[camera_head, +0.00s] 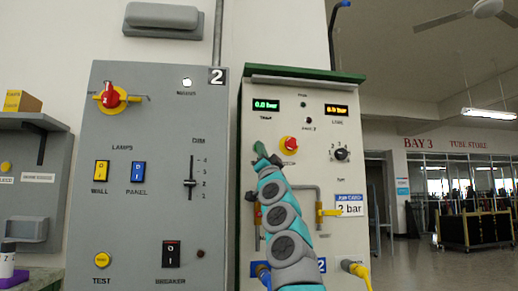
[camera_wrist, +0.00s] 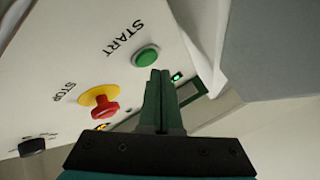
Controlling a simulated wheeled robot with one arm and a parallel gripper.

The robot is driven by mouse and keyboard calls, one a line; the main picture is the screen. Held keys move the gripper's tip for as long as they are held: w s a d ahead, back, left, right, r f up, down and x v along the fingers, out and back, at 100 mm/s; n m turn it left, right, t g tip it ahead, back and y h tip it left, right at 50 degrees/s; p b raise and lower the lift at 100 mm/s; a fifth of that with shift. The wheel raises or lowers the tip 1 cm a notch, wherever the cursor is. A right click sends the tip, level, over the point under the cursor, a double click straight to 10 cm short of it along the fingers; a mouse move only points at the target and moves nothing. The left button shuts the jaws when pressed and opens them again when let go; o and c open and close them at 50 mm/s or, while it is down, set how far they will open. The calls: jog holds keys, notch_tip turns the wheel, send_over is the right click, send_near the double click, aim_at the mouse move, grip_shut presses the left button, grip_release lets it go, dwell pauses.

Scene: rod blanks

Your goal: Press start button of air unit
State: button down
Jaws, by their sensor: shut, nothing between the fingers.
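The air unit (camera_head: 352,178) is a pale panel with a green top edge, right of centre in the head view. In the wrist view its round green start button (camera_wrist: 147,54) sits beside the word START. My gripper (camera_wrist: 160,75) is shut and empty, its dark green fingertips just below and right of the button in that picture. I cannot tell whether they touch the panel. In the head view my gripper (camera_head: 262,155) is in front of the panel's upper left and the start button is hidden there.
A red stop button (camera_head: 290,143) on yellow is close to my gripper's right. Two displays (camera_head: 265,105) (camera_head: 336,110) above read 0.0 bar. A selector knob (camera_head: 342,154), yellow valve handle (camera_head: 328,211) and "2 bar" card (camera_head: 349,206) are further right. A grey lamp panel (camera_head: 140,220) stands left.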

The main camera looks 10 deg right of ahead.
jog(key=shift+w+p, duration=0.45)
jog(key=shift+p, duration=0.05)
jog(key=shift+w+p, duration=0.35)
jog(key=shift+p, duration=0.15)
dwell(0.8)
jog(key=shift+s+b, duration=0.1)
jog(key=shift+b, duration=0.2)
jog(key=shift+s+b, duration=0.65)
